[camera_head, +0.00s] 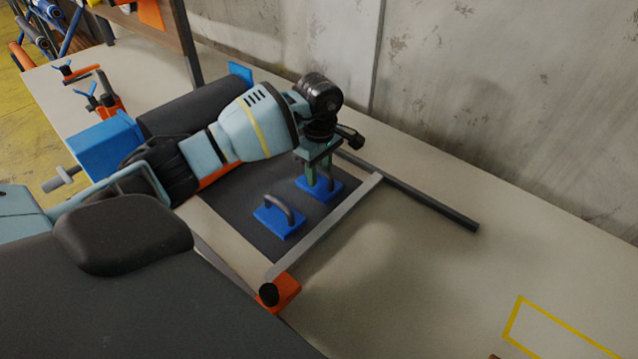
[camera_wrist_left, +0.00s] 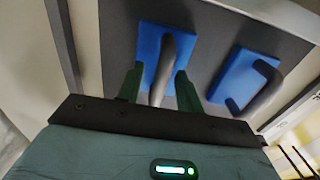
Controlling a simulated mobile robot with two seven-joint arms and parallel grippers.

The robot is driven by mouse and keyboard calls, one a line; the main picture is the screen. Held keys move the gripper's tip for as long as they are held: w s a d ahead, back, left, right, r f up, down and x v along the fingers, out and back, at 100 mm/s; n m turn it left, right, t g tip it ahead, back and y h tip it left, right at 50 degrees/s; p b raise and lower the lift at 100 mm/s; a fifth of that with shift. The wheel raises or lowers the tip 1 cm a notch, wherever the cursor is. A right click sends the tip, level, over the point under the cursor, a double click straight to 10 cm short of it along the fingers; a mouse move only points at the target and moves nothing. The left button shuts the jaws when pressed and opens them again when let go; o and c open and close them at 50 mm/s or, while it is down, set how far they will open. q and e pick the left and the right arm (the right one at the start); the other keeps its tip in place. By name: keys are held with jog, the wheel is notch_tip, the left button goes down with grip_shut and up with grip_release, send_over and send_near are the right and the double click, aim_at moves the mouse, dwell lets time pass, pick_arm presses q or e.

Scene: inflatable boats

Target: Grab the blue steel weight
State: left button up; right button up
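Two blue steel weights with grey arched handles lie on a dark mat (camera_head: 240,205). The far blue weight (camera_head: 330,189) is under my left gripper (camera_head: 314,172) in the head view. The near blue weight (camera_head: 268,219) stands apart, closer to the camera. In the left wrist view, the green fingers of my left gripper (camera_wrist_left: 158,82) are spread on either side of the far weight's handle (camera_wrist_left: 164,66), with gaps showing. The near weight (camera_wrist_left: 240,72) is to the right there. My right gripper is not in view.
A grey bar (camera_head: 330,225) edges the mat, with an orange clamp (camera_head: 284,292) at its near end. A dark rod (camera_head: 420,198) lies near the wall. A blue block (camera_head: 103,148) stands at left.

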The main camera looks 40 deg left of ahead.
pick_arm(q)
grip_shut()
dwell(1.4)
jog(key=shift+w+r, duration=0.1)
jog(key=shift+r, duration=0.05)
